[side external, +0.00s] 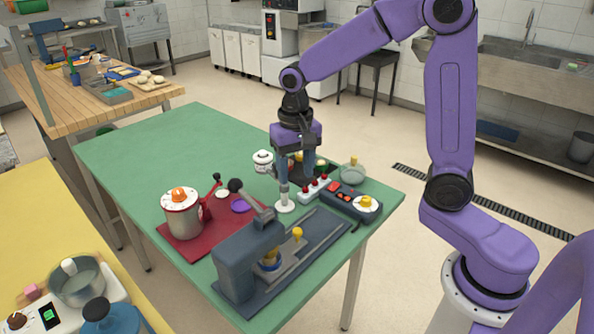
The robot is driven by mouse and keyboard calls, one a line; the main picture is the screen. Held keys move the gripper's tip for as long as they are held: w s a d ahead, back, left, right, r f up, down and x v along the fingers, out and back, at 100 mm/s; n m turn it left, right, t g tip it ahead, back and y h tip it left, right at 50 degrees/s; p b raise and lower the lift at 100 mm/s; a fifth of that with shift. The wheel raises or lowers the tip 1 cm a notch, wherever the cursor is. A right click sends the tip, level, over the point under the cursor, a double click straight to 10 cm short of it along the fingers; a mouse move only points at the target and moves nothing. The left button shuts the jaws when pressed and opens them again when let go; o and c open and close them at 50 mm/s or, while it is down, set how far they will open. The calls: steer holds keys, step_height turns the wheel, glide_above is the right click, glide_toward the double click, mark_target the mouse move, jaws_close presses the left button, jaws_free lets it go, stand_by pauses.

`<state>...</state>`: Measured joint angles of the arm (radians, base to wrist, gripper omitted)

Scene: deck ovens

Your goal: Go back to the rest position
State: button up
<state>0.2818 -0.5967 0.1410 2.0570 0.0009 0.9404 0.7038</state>
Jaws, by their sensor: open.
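My gripper (296,178) points down over the far right part of the green table (150,150). It is open, and I see nothing held between its fingers. Its near finger is in line with a small white round-based piece (285,206); I cannot tell whether they touch. Dark items behind the fingers are partly hidden. My arm reaches in from the right, bent high above the table.
A grey-blue press (245,262) and a silver pot (184,216) stand nearer. The table's far left is clear.

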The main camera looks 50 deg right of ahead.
steer(key=s+n, duration=1.7)
steer(key=s, duration=0.8)
steer(key=shift+d, duration=0.15)
